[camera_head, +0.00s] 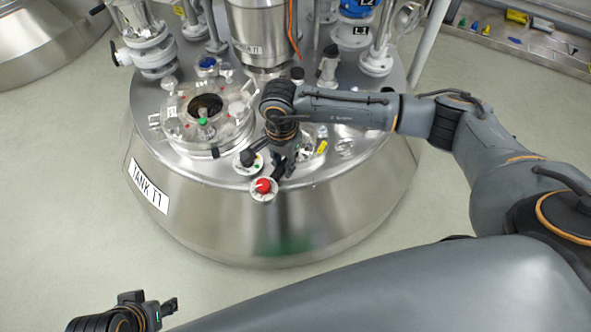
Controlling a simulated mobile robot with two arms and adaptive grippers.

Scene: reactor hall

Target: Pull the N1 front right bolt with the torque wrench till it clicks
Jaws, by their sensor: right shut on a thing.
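My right gripper (283,163) points down over the front of the lid of tank T1 (290,222). It is shut on a dark tool, which looks like the torque wrench but is mostly hidden by the gripper. A white fitting with a red top (263,186) is just in front of it at the tank's edge. A small round dial-like fitting (248,163) is just to its left. I cannot read an N1 label or make out the front right bolt. My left gripper (152,308) is low at the bottom left, away from the tank; its fingers are unclear.
A round glass-covered port (206,108) stands left of my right gripper. A steel column (262,35), a blue-topped fitting (357,8) and pipes crowd the lid's back. A small yellow item (322,147) lies to the right. The floor (70,190) at left is clear.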

